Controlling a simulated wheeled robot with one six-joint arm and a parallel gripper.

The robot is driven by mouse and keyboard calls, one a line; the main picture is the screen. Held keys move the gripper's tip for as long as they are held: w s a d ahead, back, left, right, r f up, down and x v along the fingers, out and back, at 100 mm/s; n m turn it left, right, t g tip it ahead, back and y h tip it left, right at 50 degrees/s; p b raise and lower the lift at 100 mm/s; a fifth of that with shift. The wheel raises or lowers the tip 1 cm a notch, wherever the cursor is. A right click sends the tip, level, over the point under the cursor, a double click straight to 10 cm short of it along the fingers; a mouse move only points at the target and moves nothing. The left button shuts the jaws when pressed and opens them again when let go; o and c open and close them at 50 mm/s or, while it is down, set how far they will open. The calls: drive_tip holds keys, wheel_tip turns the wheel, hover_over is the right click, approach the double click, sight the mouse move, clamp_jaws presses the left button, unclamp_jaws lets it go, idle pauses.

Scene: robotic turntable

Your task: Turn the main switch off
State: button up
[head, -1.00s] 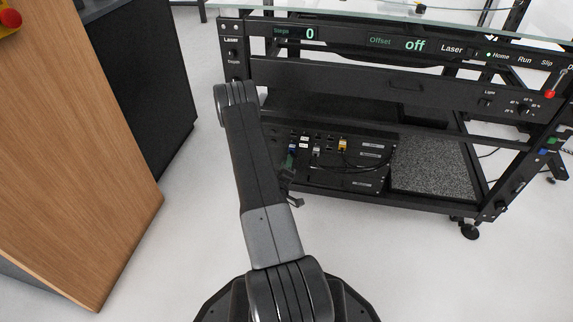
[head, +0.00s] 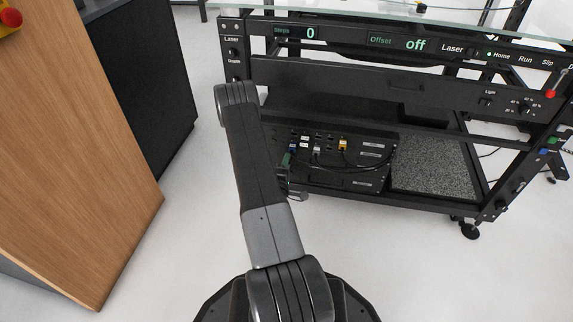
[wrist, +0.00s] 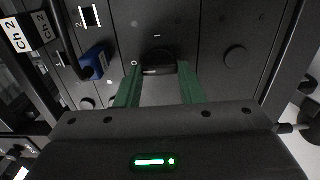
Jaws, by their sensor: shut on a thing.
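The black main switch (wrist: 158,71) shows in the wrist view on the front of a dark panel, with an "O" mark at its upper left and a short line mark above it. The green fingers of my gripper (wrist: 159,66) stand on its left and right sides and are shut on it. In the head view my arm mostly hides my gripper, and the switch cannot be made out there.
A blue plug (wrist: 95,63) with a cable sits close to the left finger. A round black knob (wrist: 236,57) is at the right. The black unit (head: 345,180) stands on the rack's low shelf, under a drawer panel (head: 400,91). A wooden cabinet (head: 75,150) stands left.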

drive_tip(key=o, duration=1)
drive_tip(key=s+a+p, duration=0.1)
drive_tip(key=s, duration=0.3)
drive_tip(key=s+p, duration=0.1)
drive_tip(key=s, duration=0.4)
drive_tip(key=s+a+p, duration=0.1)
drive_tip(key=s, duration=0.3)
drive_tip(key=shift+s+a+p, duration=0.3)
drive_tip(key=shift+a+p, duration=0.05)
drive_tip(key=shift+p, duration=0.05)
drive_tip(key=shift+w, duration=0.15)
drive_tip(key=w+d+b, duration=0.1)
drive_tip(key=w, duration=0.3)
drive_tip(key=w+b, duration=0.1)
drive_tip(key=w, duration=0.4)
drive_tip(key=w+d+b, duration=0.1)
drive_tip(key=w, duration=0.3)
drive_tip(key=shift+w+d+b, duration=0.2)
drive_tip(key=shift+d+b, duration=0.15)
drive_tip(key=shift+b, duration=0.05)
drive_tip(key=shift+s, duration=0.15)
